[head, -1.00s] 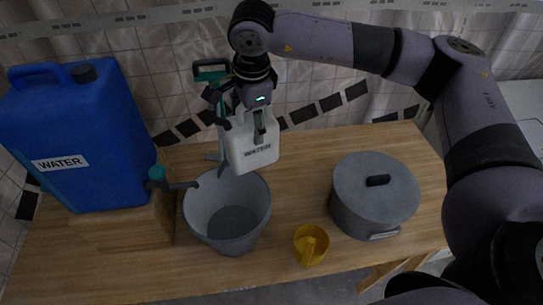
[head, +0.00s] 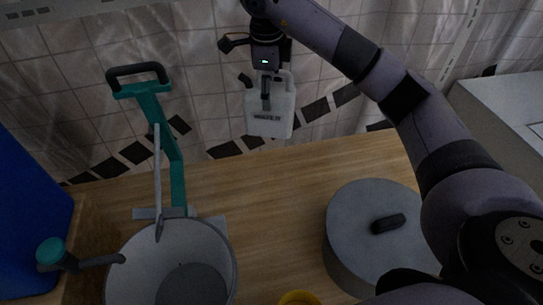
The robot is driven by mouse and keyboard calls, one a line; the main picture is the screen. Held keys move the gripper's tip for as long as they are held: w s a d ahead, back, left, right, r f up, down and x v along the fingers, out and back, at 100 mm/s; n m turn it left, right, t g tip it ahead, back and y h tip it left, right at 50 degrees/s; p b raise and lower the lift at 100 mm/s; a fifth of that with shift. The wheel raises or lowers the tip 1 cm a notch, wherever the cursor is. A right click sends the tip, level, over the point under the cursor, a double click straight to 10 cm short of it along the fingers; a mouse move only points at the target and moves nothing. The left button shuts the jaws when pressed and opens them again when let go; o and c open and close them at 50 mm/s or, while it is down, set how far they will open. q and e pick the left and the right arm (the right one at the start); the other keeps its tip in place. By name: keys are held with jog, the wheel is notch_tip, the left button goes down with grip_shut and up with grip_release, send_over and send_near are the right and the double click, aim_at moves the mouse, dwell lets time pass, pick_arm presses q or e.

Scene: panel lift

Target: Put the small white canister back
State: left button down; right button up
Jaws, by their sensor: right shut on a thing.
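The small white canister (head: 270,118), with a dark label, hangs upright in the air in front of the tiled wall, above the back edge of the table as I see it. My right gripper (head: 266,92) comes down from above and is shut on the canister's top by its handle. The fingertips are partly hidden against the canister. My left gripper is not in the head view.
A grey bucket (head: 118,272) stands at the lower left, with a teal lever device (head: 172,160) behind it. A blue water container (head: 28,215) and its tap (head: 52,252) are at the left edge. A lidded grey pot (head: 350,225) stands right.

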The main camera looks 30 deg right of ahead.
aim_at(270, 130)
notch_tip(270, 130, down, 13)
jog(key=shift+s+a+r+p, duration=0.1)
jog(key=shift+p, duration=0.5)
notch_tip(270, 130, down, 5)
jog(key=shift+f, duration=0.2)
jog(key=shift+f, duration=0.2)
jog(key=o, duration=1.3)
